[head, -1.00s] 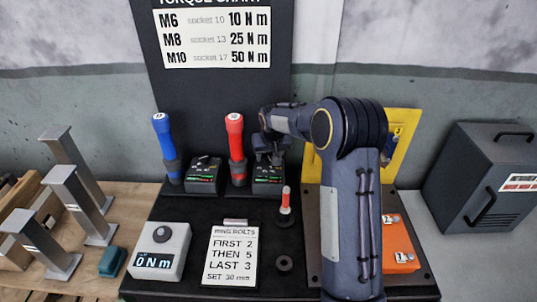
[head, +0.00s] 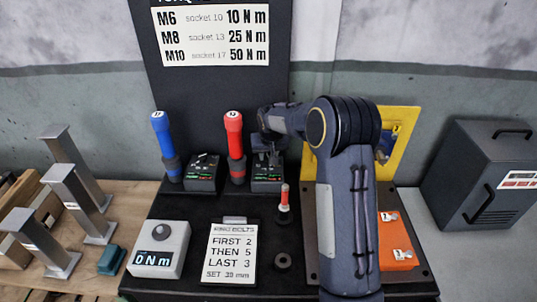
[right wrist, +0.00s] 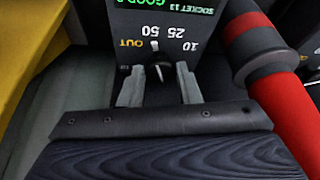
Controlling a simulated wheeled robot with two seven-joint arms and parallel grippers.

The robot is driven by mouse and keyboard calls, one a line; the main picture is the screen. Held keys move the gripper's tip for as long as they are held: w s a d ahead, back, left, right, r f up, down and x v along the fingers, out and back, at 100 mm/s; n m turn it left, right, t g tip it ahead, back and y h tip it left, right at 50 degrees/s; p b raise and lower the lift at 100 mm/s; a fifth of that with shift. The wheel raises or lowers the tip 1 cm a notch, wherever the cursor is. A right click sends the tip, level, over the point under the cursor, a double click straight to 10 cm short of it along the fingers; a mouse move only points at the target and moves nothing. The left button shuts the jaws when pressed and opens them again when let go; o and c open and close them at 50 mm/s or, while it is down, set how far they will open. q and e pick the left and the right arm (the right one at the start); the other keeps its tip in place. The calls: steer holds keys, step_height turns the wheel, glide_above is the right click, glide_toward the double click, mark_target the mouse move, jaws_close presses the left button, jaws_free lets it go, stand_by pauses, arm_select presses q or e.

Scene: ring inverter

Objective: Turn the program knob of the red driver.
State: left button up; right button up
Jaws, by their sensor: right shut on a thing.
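The red driver (head: 235,135) stands upright in the rack, with its dark control box (head: 267,186) to its right. In the right wrist view, the box's panel shows upside down, with OUT, 10, 25 and 50 around the program knob (right wrist: 157,66). A white mark shows on the panel between OUT and 25. My right gripper (right wrist: 159,82) is shut on the knob, one finger on each side. In the head view my right gripper (head: 268,158) is over the box and hides its upper part. The left gripper is not in view.
The blue driver (head: 165,143) and its box (head: 202,174) stand to the left. A red-tipped socket piece (head: 284,198) stands in front of the box. A yellow frame (head: 404,135) is close on the right, behind my arm. A ring bolt card (head: 231,252) lies in front.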

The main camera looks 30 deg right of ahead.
steer(key=m+h+b, duration=0.1)
steer(key=m, duration=0.1)
steer(key=shift+w+a+m, duration=0.1)
steer(key=shift+a+m, duration=0.05)
steer(key=shift+m, duration=0.25)
steer(key=shift+m+g+h+b, duration=0.4)
steer(key=shift+m+g+h, duration=0.15)
steer(key=shift+m, duration=0.95)
steer(key=o, duration=1)
steer(key=shift+c, duration=0.2)
steer(key=shift+r, duration=0.1)
